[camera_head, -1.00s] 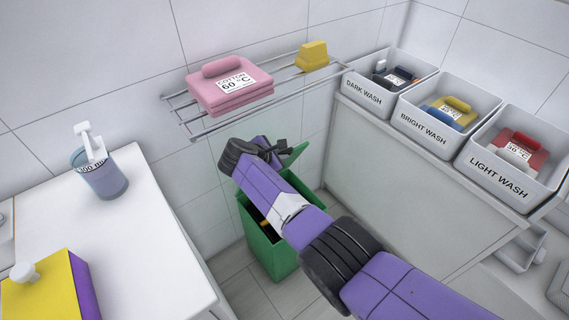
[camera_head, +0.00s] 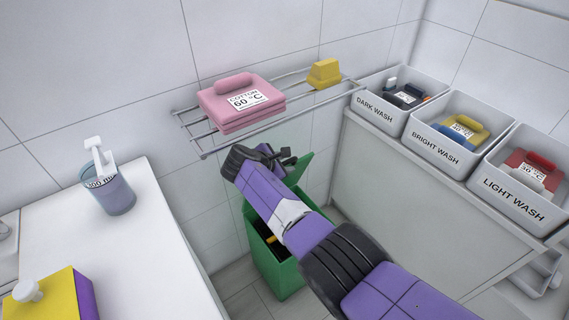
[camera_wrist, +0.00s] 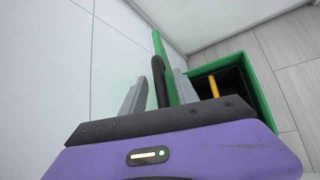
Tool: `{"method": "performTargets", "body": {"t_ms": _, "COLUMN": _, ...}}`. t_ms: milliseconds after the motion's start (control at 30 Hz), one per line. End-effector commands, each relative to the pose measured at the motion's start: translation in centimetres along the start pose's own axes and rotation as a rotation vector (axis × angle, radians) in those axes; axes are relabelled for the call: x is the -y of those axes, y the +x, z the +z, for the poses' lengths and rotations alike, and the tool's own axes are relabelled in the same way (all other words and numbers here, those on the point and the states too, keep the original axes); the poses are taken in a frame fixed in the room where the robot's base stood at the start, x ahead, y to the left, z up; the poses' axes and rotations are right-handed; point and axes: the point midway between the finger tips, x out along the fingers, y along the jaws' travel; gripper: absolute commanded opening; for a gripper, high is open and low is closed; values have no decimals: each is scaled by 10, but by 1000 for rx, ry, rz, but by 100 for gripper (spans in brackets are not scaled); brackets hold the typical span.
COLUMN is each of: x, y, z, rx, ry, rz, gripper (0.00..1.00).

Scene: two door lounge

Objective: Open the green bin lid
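The green bin (camera_head: 283,279) stands on the floor between the white counter and the wall, partly hidden by my arm. Its green lid (camera_head: 299,172) is raised and stands near upright; the bin's mouth is uncovered. In the wrist view the lid (camera_wrist: 165,50) shows nearly edge-on, with a dark handle (camera_wrist: 157,82) on its left side. My gripper (camera_wrist: 159,80) is open, with its fingers to either side of the handle and lid. A gap shows between the left finger and the handle. A yellow thing (camera_wrist: 213,86) is inside the bin.
A wire rack (camera_head: 205,155) with folded pink cloth (camera_head: 236,104) and a yellow block (camera_head: 324,75) is on the wall above the bin. White wash boxes (camera_head: 517,193) stand on a ledge at right. A white counter (camera_head: 150,230) is at left.

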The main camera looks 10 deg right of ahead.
Motion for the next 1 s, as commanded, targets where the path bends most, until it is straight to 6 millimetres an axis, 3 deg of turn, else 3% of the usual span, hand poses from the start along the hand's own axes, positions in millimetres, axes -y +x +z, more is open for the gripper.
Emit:
{"method": "performTargets", "body": {"t_ms": 367, "x": -1, "y": -9, "z": 1, "rx": 0, "ry": 0, "rz": 1, "gripper": 36}}
{"method": "performTargets", "body": {"t_ms": 800, "x": 28, "y": -76, "z": -46, "rx": -1, "ry": -3, "rz": 2, "gripper": 36}}
{"method": "performTargets", "body": {"t_ms": 1000, "x": 38, "y": -96, "z": -60, "rx": 0, "ry": -1, "rz": 0, "gripper": 36}}
